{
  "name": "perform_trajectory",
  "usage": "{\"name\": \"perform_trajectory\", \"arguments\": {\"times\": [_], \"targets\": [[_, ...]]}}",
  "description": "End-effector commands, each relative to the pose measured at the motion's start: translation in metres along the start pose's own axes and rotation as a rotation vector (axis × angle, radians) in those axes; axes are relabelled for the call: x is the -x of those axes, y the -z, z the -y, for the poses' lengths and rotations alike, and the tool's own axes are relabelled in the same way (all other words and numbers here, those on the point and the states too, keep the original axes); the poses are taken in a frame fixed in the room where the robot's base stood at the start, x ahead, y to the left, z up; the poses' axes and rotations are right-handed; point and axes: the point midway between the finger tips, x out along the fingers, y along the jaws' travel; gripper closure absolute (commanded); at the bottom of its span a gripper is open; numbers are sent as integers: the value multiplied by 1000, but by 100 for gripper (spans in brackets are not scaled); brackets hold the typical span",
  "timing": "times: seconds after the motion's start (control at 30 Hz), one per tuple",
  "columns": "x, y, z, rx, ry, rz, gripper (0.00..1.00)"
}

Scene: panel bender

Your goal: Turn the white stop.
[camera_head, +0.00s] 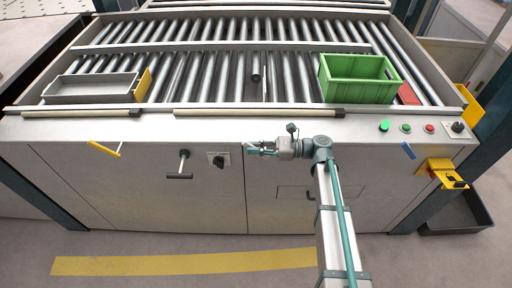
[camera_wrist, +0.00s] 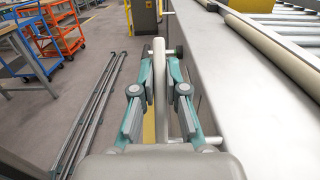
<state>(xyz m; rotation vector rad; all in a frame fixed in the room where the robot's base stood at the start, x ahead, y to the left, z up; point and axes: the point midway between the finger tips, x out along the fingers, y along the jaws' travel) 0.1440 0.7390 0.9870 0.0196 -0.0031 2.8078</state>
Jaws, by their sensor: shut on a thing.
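The white stop (camera_wrist: 160,88) is a slim pale bar on the front face of the machine. In the wrist view it runs lengthwise between the two teal-and-grey fingers of my gripper (camera_wrist: 159,62), which are shut on it. In the head view my gripper (camera_head: 254,148) reaches left along the upper front panel, just below the top edge. Only a short pale end of the white stop (camera_head: 248,143) shows there, at the fingertips. The rest of it is hidden by the fingers.
On the front panel are a yellow stop (camera_head: 104,148), a grey-handled lever (camera_head: 179,165), a black rotary knob (camera_head: 218,160) and a blue stop (camera_head: 408,150). A green crate (camera_head: 358,92) and a grey tray (camera_head: 92,98) sit on the rollers. Open floor lies in front.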

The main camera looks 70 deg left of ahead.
Motion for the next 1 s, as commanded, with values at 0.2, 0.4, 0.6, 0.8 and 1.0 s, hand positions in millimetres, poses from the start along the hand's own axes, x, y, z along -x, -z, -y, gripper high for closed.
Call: {"name": "perform_trajectory", "arguments": {"times": [0.2, 0.4, 0.6, 0.8, 1.0], "targets": [[0, -1, 0, 0, 1, 3, 62], [0, -1, 0, 0, 1, 2, 62], [9, -1, 0, 0, 1, 2, 62], [40, -1, 1, 0, 3, 2, 62], [79, 0, 2, 0, 3, 2, 62]]}}
